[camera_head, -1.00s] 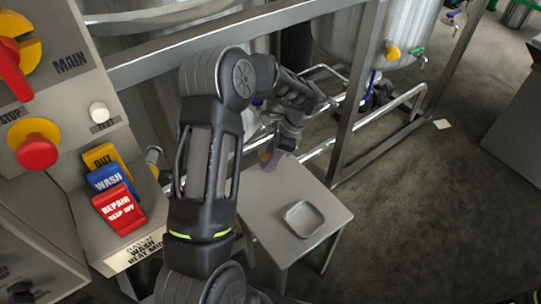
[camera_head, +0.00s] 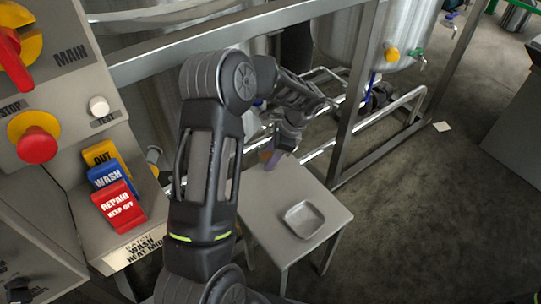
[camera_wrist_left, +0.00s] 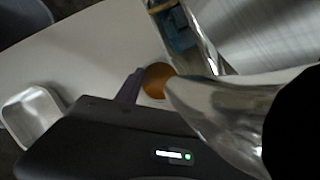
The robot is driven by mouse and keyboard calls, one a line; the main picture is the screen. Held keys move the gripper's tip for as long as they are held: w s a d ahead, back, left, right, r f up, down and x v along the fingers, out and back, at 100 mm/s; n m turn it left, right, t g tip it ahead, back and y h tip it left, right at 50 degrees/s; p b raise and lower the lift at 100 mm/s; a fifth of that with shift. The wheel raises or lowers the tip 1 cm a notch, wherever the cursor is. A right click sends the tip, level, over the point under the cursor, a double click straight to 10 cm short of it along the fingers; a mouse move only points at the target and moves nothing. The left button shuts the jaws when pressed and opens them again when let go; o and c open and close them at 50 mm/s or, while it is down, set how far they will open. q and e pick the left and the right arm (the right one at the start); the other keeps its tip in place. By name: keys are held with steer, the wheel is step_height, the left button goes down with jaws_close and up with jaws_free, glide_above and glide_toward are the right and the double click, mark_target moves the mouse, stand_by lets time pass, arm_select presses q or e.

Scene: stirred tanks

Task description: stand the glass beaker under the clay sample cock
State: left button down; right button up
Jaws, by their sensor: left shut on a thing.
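My left gripper (camera_head: 272,160) is low at the back edge of a small steel table. It is shut, and its purple-grey finger (camera_wrist_left: 130,88) shows in the left wrist view. The thing in it is most likely the glass beaker, but its clear outline does not stand out in either view. A round clay-orange knob (camera_wrist_left: 157,80), probably of the clay sample cock, is right beside the finger in the wrist view. In the head view it is a small brownish patch (camera_head: 265,155) next to the gripper. The cock's outlet is hidden. My right gripper is not in view.
The steel table (camera_head: 262,205) carries a shallow square tray (camera_head: 304,219) and has bare room behind it. Steel rails and a frame post (camera_head: 357,95) stand close by. A control panel (camera_head: 60,85) is at left.

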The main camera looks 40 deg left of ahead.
arm_select(q)
steer(key=shift+s+d+f, duration=0.15)
steer(key=shift+s+f, duration=0.1)
steer(key=shift+f, duration=0.3)
steer(key=shift+s+d+f, duration=0.15)
steer(key=shift+s+f, duration=0.1)
steer(key=shift+f, duration=0.25)
steer(key=c, duration=0.6)
jaws_free()
steer(key=shift+c, duration=0.2)
steer(key=a+p+v, duration=0.1)
steer(key=p+v, duration=0.1)
steer(key=v, duration=0.7)
steer(key=shift+w+r, duration=0.4)
steer(key=shift+r, duration=0.05)
